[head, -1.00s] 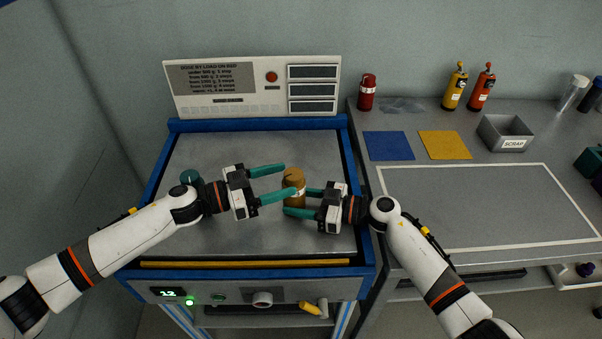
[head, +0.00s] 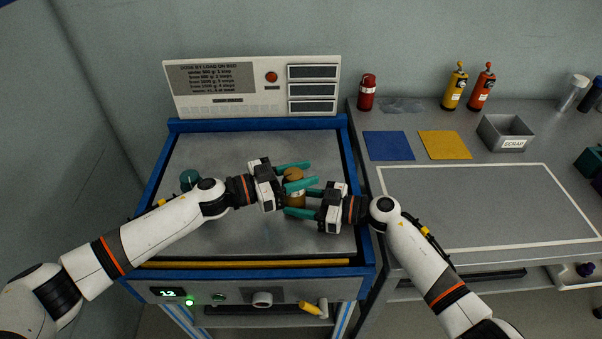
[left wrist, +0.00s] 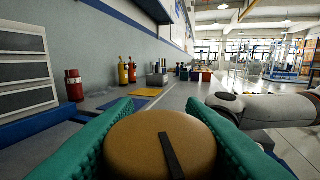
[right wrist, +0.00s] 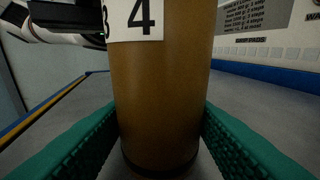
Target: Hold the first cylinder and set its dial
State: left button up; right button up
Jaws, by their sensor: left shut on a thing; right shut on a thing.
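An orange-brown cylinder (head: 298,200) stands upright on the grey bed of the blue-framed machine. Its round dial cap (left wrist: 160,145), with a dark pointer line, fills the lower middle of the left wrist view. A white label with a 4 and part of a 3 (right wrist: 137,18) shows on its upper side in the right wrist view. My right gripper (head: 300,203) is shut on the lower body from the right. My left gripper (head: 297,177) is shut on the dial cap from the left, its green fingers on either side.
A teal-topped cylinder (head: 189,177) stands on the bed behind my left arm. The sign panel (head: 252,86) rises at the back. The bench at right holds a red cylinder (head: 367,92), blue mat (head: 388,146), yellow mat (head: 444,145) and scrap bin (head: 506,132).

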pick_arm(q)
jog(key=shift+n+t, duration=0.4)
jog(key=shift+t, duration=0.2)
jog(key=n+t+y, duration=0.1)
jog(key=n+t, duration=0.1)
jog(key=n+t+y, duration=0.1)
jog(key=t+y, duration=0.1)
jog(key=n+t+y, duration=0.2)
jog(key=shift+w+a+n+t, duration=0.1)
jog(key=shift+w+n+t, duration=0.2)
jog(key=shift+t, duration=0.1)
jog(key=n+t+y, duration=0.1)
jog(key=y, duration=0.1)
jog(key=n+t+y, duration=0.1)
jog(key=n+y, duration=0.1)
jog(key=shift+w+a+r+t+y, duration=0.1)
jog(key=shift+w+a+t+y, duration=0.1)
jog(key=shift+t+y, duration=0.1)
jog(key=shift+a+n+t+y, duration=0.1)
jog(key=shift+n+t+y, duration=0.3)
jog(key=shift+y, duration=0.2)
jog(key=shift+a+y, duration=0.15)
jog(key=shift+y, duration=0.15)
jog(key=o, duration=1)
jog(key=v, duration=1.2)
